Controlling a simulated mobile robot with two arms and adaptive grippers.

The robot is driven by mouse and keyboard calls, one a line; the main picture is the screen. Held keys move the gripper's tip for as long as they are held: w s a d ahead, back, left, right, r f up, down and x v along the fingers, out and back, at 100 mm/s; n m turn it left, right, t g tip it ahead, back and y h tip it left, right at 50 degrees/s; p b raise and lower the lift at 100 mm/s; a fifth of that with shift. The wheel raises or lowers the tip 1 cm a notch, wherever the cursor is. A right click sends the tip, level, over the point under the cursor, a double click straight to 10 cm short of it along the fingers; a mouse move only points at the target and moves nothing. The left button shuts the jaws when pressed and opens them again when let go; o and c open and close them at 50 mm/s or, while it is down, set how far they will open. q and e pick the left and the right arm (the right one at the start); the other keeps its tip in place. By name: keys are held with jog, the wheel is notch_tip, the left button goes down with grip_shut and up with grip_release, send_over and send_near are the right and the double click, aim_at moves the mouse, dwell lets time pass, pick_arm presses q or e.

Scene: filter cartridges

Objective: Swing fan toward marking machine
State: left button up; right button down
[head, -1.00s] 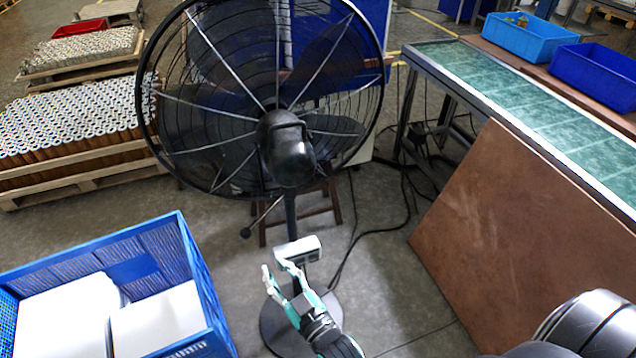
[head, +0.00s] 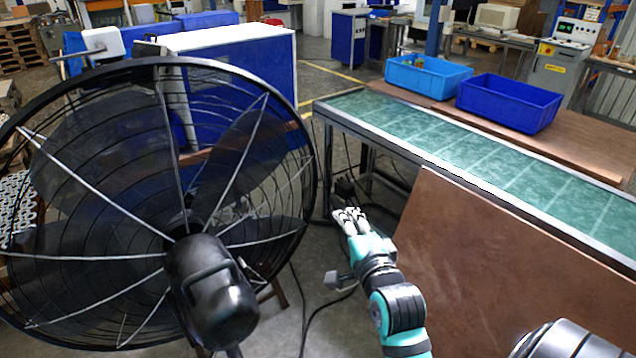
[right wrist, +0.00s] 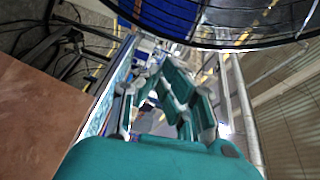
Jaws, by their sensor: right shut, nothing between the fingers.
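The large black fan (head: 212,292) fills the left of the head view, its round motor housing toward me and its wire cage tilted. Its curved lower rim also crosses the top of the right wrist view (right wrist: 215,43). My right gripper (head: 347,214) is shut and empty, just right of the cage's right edge and apart from it in the picture. Its fingers also show in the right wrist view (right wrist: 162,85). A grey machine with a control panel (head: 562,60) stands at the back right; I cannot tell whether it is the marking machine. My left gripper is out of view.
A green-topped conveyor table (head: 440,135) runs along the right, with a light blue bin (head: 428,78) and a dark blue bin (head: 508,103) beyond it. A brown board (head: 470,260) leans against its near side. Black cables (head: 325,305) lie on the floor below my gripper.

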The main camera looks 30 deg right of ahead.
aim_at(304, 186)
jog(key=a+p+x, duration=0.1)
jog(key=x, duration=0.3)
jog(key=a+p+x, duration=0.1)
jog(key=x, duration=0.3)
jog(key=w+p+x, duration=0.1)
jog(key=x, duration=0.2)
jog(key=shift+w+a, duration=0.25)
jog(key=shift+w, duration=0.1)
jog(key=shift+d, duration=0.1)
jog(key=w+y, duration=0.1)
jog(key=w+a+n, duration=0.1)
jog(key=w, duration=0.1)
jog(key=shift+w+a+y+p, duration=0.1)
jog(key=shift+a+y+p, duration=0.1)
jog(key=shift+y+p, duration=0.15)
jog(key=shift+w+a+f+y, duration=0.1)
jog(key=shift+w+y, duration=0.15)
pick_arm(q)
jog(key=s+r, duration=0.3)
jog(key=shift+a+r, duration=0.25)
pick_arm(e)
jog(key=shift+s, duration=0.1)
